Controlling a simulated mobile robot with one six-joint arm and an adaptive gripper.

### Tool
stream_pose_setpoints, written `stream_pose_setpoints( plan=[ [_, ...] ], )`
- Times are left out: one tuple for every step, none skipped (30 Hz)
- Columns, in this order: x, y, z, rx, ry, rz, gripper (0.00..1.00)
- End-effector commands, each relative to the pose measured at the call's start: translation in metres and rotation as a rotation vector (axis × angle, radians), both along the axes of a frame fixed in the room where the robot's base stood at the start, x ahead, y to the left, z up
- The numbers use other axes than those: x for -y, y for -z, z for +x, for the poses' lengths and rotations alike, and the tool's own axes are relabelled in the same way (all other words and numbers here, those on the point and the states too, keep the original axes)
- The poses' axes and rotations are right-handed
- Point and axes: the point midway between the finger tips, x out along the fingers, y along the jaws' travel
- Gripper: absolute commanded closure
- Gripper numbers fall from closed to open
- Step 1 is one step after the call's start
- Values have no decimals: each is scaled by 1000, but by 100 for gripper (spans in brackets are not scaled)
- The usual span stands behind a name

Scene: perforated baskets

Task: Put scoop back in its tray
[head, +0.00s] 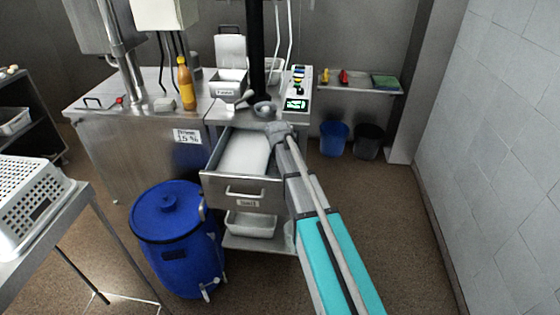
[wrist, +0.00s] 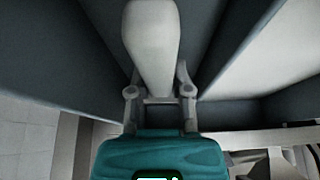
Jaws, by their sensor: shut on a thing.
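My gripper (wrist: 158,84) is shut on a pale, rounded, elongated thing (wrist: 151,42) that looks like the scoop's handle. A grey, scoop-like shape (head: 241,99) shows just left of the arm's end, by the counter. A labelled metal tray (head: 227,88) stands behind it, with an upright lid.
The open drawer (head: 238,183) holds white contents. A blue barrel (head: 178,235) stands left of it. A dark post (head: 257,45) rises behind.

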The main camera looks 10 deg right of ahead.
Motion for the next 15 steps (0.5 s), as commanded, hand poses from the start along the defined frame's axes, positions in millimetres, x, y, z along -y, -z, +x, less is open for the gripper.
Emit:
stream_pose_setpoints(
  plan=[
    [0,0,0,0,0,0,100],
    [0,0,0,0,0,0,100],
    [0,0,0,0,0,0,100],
    [0,0,0,0,0,0,100],
    [0,0,0,0,0,0,100],
    [0,1,0,0,0,0,100],
    [0,2,0,0,0,0,100],
    [0,3,0,0,0,0,100],
    [0,3,0,0,0,0,72],
    [0,3,0,0,0,0,66],
    [0,2,0,0,0,0,61],
    [0,2,0,0,0,0,53],
    [0,2,0,0,0,0,48],
    [0,2,0,0,0,0,42],
    [0,2,0,0,0,0,39]
  ],
)
